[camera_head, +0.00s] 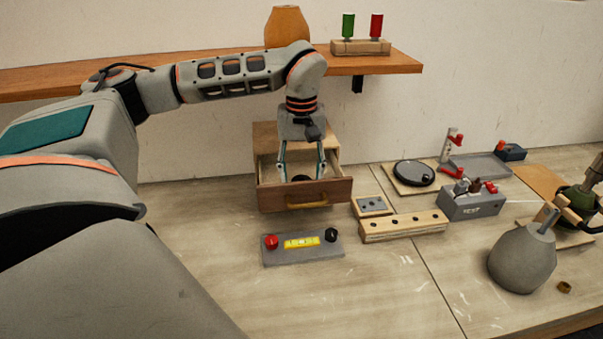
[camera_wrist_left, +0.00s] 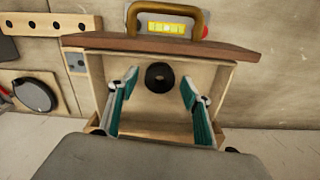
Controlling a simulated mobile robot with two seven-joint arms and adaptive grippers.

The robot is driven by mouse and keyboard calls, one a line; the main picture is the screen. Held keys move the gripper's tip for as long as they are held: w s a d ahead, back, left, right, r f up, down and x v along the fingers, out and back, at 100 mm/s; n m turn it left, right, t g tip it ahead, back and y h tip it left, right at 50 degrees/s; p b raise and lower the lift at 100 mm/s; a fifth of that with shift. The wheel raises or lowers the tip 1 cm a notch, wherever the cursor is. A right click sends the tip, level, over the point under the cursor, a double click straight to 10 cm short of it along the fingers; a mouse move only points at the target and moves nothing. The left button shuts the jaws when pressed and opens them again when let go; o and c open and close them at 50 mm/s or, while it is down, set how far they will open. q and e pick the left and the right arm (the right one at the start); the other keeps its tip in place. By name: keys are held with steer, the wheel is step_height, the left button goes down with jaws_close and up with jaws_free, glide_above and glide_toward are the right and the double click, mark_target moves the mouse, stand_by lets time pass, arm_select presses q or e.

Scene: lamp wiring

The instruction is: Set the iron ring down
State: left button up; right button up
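The iron ring (camera_wrist_left: 160,77) is a dark ring with a hole in its middle. It lies flat on the floor of the open wooden drawer (camera_head: 320,192), and only a dark part of it shows in the head view. My left gripper (camera_head: 302,176) points down into the drawer with its fingers spread wide. In the left wrist view, the open fingers (camera_wrist_left: 160,88) stand on either side of the ring, apart from it, with nothing between them in their grip. My right gripper is not in view.
A grey box with a yellow level and red and black knobs (camera_head: 302,246) lies before the drawer. A drilled wooden block (camera_head: 403,226), a grey test box (camera_head: 472,203) and a grey lamp body (camera_head: 522,258) stand to the right. A shelf (camera_head: 400,62) runs behind.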

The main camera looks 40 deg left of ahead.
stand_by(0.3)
arm_select(q)
step_height(320, 180, up, 12)
steer(key=shift+r, duration=0.15)
stand_by(0.4)
stand_by(0.5)
